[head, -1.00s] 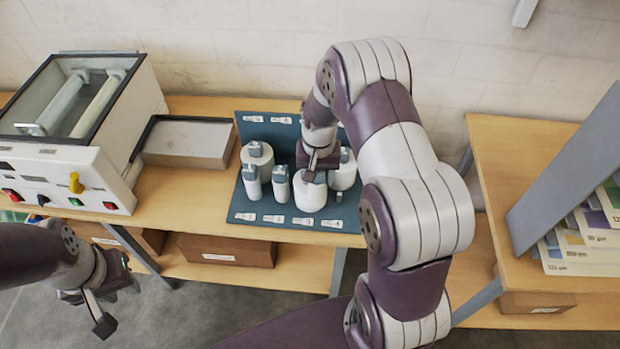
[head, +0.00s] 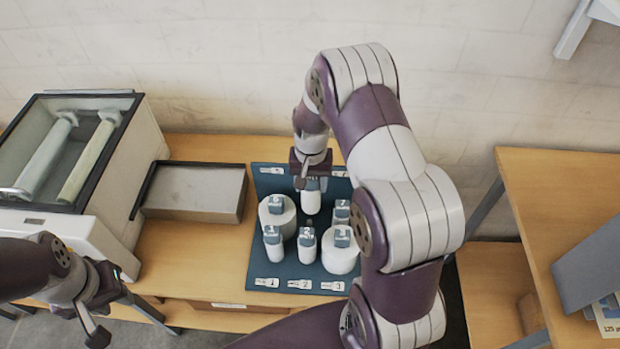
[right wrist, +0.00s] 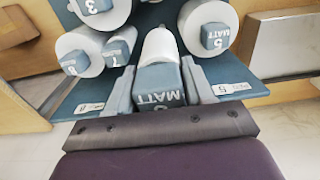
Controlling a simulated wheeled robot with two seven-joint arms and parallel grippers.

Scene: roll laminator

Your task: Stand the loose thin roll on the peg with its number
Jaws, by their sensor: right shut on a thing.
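My right gripper (head: 303,180) is shut on a thin white roll (head: 312,202) with a blue-grey cap. The roll is roughly upright over the back middle of the blue-green peg board (head: 262,184). In the right wrist view the gripper (right wrist: 163,88) holds the cap, which reads MATT, with a partly hidden number I cannot tell surely. Whether the roll's lower end touches the board or a peg is hidden. A number card marked 5 (right wrist: 233,88) lies to the right there, another card (right wrist: 89,108) to the left. My left gripper (head: 92,328) hangs low at left, its opening unclear.
Around the held roll stand a thick roll (head: 287,222) at left, thin rolls (head: 273,254) and (head: 307,254) in front, a thick roll (head: 341,262) and another roll (head: 341,213) at right. A grey-topped box (head: 195,190) and the laminator (head: 120,200) are further left.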

